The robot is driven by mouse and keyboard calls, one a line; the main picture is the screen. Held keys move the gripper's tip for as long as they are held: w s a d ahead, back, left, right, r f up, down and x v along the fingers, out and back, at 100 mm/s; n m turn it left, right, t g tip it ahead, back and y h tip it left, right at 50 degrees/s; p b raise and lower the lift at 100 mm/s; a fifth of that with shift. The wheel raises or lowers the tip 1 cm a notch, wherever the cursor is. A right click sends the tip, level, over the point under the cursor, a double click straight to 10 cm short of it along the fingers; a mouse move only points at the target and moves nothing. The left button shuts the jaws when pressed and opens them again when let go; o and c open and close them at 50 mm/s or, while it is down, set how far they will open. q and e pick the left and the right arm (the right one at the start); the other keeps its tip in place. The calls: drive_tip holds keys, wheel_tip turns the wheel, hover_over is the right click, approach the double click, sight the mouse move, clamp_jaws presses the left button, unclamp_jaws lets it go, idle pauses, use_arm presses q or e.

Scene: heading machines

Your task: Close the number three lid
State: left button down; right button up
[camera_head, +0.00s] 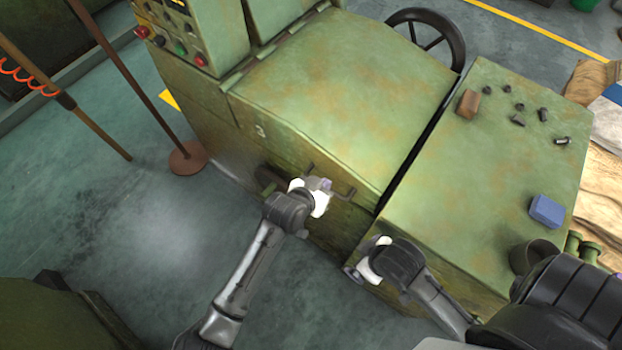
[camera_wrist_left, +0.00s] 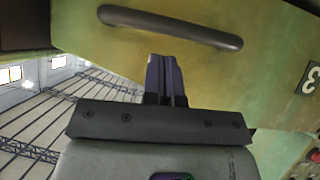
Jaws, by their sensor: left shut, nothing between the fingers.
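The number three lid (camera_head: 345,95) is a worn green metal cover on the machine, with a "3" mark beside its front edge. It looks lowered over the machine body; I cannot tell whether it is fully seated. In the left wrist view a dark bar handle (camera_wrist_left: 170,28) is on the green panel, with the "3" plate (camera_wrist_left: 310,78) at the right. My left gripper (camera_head: 324,184) is at the machine's front by the handle. Its fingers (camera_wrist_left: 166,78) are shut and empty, just below the handle in the wrist view. My right gripper (camera_head: 354,272) is low by the right cabinet; its fingers are unclear.
A green cabinet (camera_head: 480,150) at the right carries a blue box (camera_head: 546,211), a brown block (camera_head: 468,104) and several small dark parts. A handwheel (camera_head: 428,38) is behind. A stand with a round base (camera_head: 188,158) is at the left. Floor in front is open.

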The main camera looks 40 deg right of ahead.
use_arm(q)
wheel_tip(320, 180, down, 7)
drive_tip(key=m+b, duration=0.1)
drive_tip(key=b, duration=0.1)
drive_tip(key=shift+w+a+r+t+y, duration=0.15)
drive_tip(key=shift+w+a+t+y, duration=0.15)
drive_tip(key=shift+w+a+t, duration=0.15)
drive_tip(key=shift+b, duration=0.3)
drive_tip(key=s+a+r+p, duration=0.2)
drive_tip(key=a+r+p, duration=0.4)
drive_tip(key=r, duration=0.5)
drive_tip(key=shift+s+a, duration=0.35)
drive_tip(key=shift+a, duration=0.65)
